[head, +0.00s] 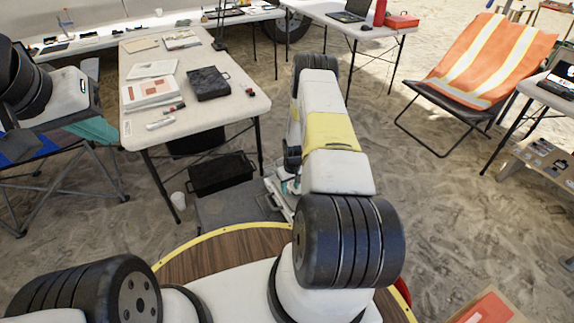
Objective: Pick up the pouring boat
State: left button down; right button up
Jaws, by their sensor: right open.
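I cannot make out a pouring boat in the head view. My right arm reaches forward from the bottom centre and covers part of the ground right of the folding table (247,105). Part of what looks like my right gripper (283,186) shows beside the arm, low near the black crate; it is open, and I see nothing held in it. My left arm comes in at the left edge, with its white end part (68,94) over a folding chair. Its fingers cannot be made out.
The table bears a black case (207,83), papers (152,91) and small items.

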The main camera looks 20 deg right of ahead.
grip_shut()
jog(key=shift+r, duration=0.1)
